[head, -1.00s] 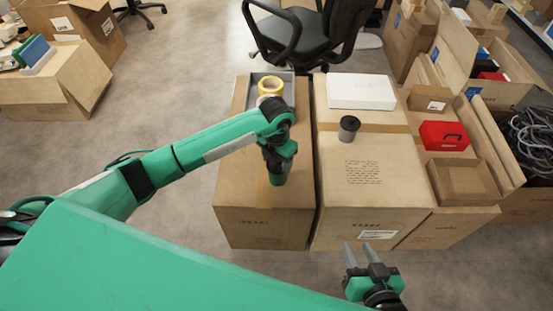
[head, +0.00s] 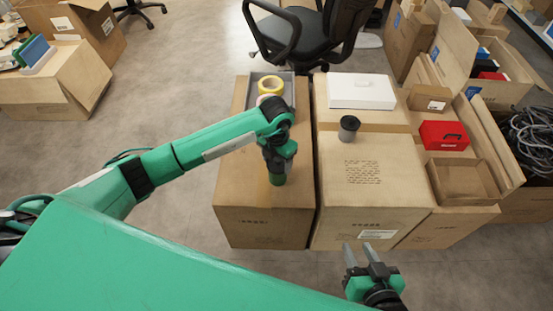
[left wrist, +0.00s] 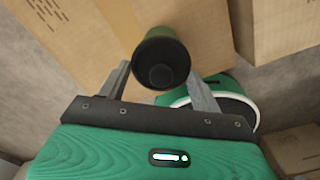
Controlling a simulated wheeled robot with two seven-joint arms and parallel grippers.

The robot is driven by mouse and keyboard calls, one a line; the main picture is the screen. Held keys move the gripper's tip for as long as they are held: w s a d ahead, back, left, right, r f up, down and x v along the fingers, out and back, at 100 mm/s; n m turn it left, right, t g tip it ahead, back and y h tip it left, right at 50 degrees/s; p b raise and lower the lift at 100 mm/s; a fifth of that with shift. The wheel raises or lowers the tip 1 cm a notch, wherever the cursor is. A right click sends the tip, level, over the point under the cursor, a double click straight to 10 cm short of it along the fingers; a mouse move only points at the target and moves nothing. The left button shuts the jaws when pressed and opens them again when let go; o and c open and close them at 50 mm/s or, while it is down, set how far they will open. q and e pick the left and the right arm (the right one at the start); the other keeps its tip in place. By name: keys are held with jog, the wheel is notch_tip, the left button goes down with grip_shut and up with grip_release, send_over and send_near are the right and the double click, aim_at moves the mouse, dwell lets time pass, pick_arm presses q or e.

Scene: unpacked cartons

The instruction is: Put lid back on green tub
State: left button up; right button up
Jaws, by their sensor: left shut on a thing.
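The green tub (head: 277,179) shows as a small green cylinder below my left gripper (head: 278,168), above the left carton. In the left wrist view a dark green cylinder, the tub (left wrist: 161,48), sits between the two grey fingers (left wrist: 158,82) of that gripper, which is shut on it. Its near end is dark and round with a smaller circle in it; I cannot tell whether this is a lid or the inside. I make out no separate lid. My right gripper (head: 365,254) is open and empty, in front of the middle carton.
A dark canister (head: 348,130) stands on the middle carton (head: 375,200), with a flat white box (head: 361,91) behind it. A grey tray (head: 290,90) with a yellow tape roll (head: 270,86) is at the left carton's back. A red box (head: 443,135) lies right.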

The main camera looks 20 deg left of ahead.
pick_arm(q)
jog(key=shift+f, duration=0.1)
dwell(0.7)
jog(key=o, duration=1.2)
jog(key=shift+o, duration=0.2)
jog(key=shift+r+p, duration=2.65)
jog(key=shift+r, duration=0.9)
grip_shut()
